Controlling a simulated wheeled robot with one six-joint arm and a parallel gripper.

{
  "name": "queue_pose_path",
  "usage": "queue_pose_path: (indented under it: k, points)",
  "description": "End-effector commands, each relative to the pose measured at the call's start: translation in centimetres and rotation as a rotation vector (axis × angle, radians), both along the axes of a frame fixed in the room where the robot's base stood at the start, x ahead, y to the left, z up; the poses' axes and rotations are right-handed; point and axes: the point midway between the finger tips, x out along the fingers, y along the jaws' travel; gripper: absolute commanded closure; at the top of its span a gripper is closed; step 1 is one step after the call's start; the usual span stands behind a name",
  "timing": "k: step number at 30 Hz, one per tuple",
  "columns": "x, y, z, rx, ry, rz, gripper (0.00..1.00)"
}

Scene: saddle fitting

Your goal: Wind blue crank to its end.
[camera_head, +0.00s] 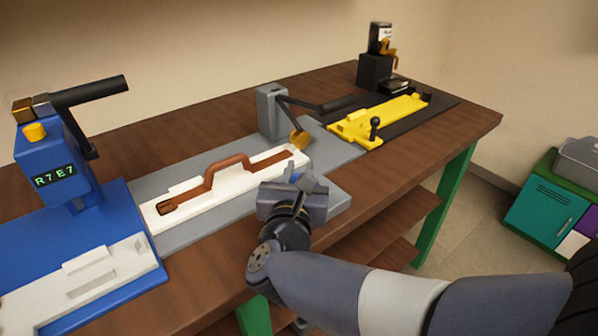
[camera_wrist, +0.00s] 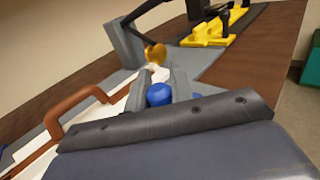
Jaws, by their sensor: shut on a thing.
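The blue crank's round knob (camera_wrist: 159,95) sits between the two grey fingers of my gripper (camera_wrist: 166,90) in the wrist view. In the head view only a bit of blue (camera_head: 295,177) shows beside my gripper (camera_head: 296,182), at the right end of the white fixture. My gripper is shut on the knob. The crank's arm and its pivot are hidden by my gripper. A white block (camera_head: 180,219) on the grey base plate (camera_head: 180,242) carries a brown handle-shaped part (camera_head: 225,163), which also shows in the wrist view (camera_wrist: 52,117).
A grey post with a black lever and brass tip (camera_head: 299,137) stands just behind my gripper. A yellow fixture (camera_head: 355,128) with a black knob is farther right. A blue machine (camera_head: 55,160) stands at left. The wooden table's front edge runs below my arm.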

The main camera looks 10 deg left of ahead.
Motion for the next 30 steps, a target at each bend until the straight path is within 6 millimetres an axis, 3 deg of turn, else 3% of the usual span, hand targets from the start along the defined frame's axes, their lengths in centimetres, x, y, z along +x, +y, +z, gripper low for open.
queue_pose_path:
  k: [14, 30]
  points:
    - [-0.03, -0.15, -0.28, 0.006, 0.000, 0.052, 1.00]
    - [-0.60, -0.71, -0.64, 0.009, -0.004, 0.302, 1.00]
